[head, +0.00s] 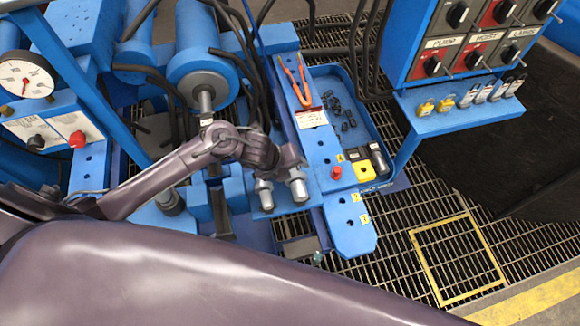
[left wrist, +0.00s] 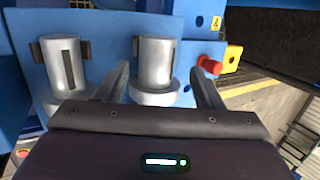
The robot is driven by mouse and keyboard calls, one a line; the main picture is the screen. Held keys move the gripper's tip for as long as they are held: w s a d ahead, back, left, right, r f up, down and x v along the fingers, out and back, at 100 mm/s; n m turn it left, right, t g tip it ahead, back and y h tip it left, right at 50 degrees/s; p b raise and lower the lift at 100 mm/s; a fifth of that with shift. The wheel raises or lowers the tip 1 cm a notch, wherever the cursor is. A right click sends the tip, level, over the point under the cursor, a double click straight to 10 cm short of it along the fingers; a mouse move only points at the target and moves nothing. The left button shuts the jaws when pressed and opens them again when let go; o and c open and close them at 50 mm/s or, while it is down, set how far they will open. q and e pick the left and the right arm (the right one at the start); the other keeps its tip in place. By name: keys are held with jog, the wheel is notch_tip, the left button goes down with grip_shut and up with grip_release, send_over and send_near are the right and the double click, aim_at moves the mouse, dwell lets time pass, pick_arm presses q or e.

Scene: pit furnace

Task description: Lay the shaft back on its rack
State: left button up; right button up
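Two silver cylindrical shaft ends with wider collars show at the blue press. I cannot tell whether either is the task's shaft. My left gripper (head: 289,160) is just above them in the head view. In the left wrist view its fingers (left wrist: 163,88) are apart, one on each side of the right end, with visible gaps. No rack can be clearly identified. My right gripper is not in view.
A blue tray (head: 355,95) holds small dark parts. Orange-handled pliers (head: 296,82) lie behind. A switch panel (head: 470,45) stands at right. Grating floor (head: 400,255) is open.

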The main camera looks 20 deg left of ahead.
pick_arm(q)
jog(key=shift+s+f, duration=0.15)
jog(key=shift+f, duration=0.1)
jog(key=p+v, duration=0.1)
jog(key=v, duration=0.7)
jog(key=shift+r+p, duration=0.1)
jog(key=shift+p, duration=0.2)
